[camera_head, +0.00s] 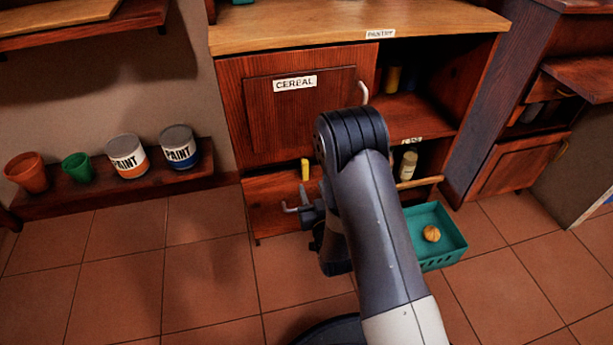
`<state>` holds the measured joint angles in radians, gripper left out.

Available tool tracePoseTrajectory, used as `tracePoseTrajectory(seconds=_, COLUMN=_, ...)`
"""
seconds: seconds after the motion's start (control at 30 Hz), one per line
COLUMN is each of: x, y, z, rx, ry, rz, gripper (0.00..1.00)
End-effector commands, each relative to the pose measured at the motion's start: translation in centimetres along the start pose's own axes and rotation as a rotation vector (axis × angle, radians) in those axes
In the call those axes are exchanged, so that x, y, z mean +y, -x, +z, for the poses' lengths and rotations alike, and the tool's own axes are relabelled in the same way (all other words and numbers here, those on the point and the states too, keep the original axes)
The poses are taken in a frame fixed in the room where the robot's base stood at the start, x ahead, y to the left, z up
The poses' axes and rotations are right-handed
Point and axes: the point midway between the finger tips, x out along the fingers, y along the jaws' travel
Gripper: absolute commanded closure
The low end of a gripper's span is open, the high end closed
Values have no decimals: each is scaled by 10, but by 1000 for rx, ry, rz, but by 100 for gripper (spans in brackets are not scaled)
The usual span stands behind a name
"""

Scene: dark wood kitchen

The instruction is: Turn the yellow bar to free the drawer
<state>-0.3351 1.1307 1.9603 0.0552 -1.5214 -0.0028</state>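The yellow bar (305,170) is small and stands upright at the top of the drawer front, just below the cereal door. The drawer (265,201) is a low reddish wood front under that door and looks shut. Its right part is hidden behind my arm. My gripper (295,199) is in front of the drawer, below and slightly left of the yellow bar. Its grey fingers look spread apart with nothing between them. A gap shows between the fingers and the bar, though depth is hard to judge.
The cereal door (310,95) with a pale handle (363,92) is shut above. Open shelves with a bottle (408,165) are at right. A teal basket (449,259) holding a round orange item (432,233) is right of my arm. Paint cans (179,147) stand left. The left floor is clear.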

Motion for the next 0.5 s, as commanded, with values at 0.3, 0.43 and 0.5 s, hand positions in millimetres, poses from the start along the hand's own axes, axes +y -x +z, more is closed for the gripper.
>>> tracePoseTrajectory(seconds=0.3, x=0, y=-53, z=1, rx=2, ry=0, rz=0, gripper=62)
tracePoseTrajectory(seconds=0.43, x=0, y=-62, z=0, rx=1, ry=0, rz=0, gripper=62)
tracePoseTrajectory(seconds=0.5, x=0, y=-64, z=0, rx=-1, ry=0, rz=0, gripper=62)
